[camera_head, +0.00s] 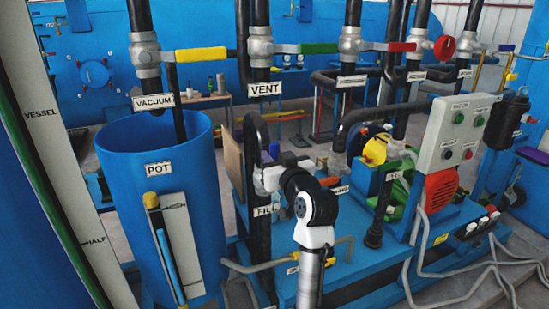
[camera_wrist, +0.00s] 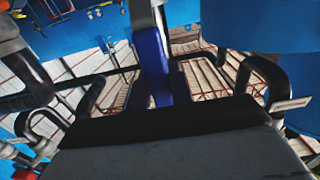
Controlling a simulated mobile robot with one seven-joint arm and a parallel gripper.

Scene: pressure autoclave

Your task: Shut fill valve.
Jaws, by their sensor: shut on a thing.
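The fill pipe's label (camera_head: 264,211), partly covered so that only "FIL" reads, is on a black upright pipe beside the blue pot. My gripper (camera_head: 270,177) is at that pipe, just above the label, with my arm reaching up from the bottom. The gripper is shut on the fill valve handle. That handle and the valve body are mostly hidden behind my gripper and wrist in the head view. In the wrist view, a blue handle (camera_wrist: 153,62) stands upright just beyond the dark gripper body. The fingertips cannot be made out clearly.
The blue pot (camera_head: 133,136) stands close on the left. The vacuum valve's yellow lever (camera_head: 201,54) and the vent valve's green lever (camera_head: 319,48) are above. The control box (camera_head: 459,133) and pump equipment are on the right.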

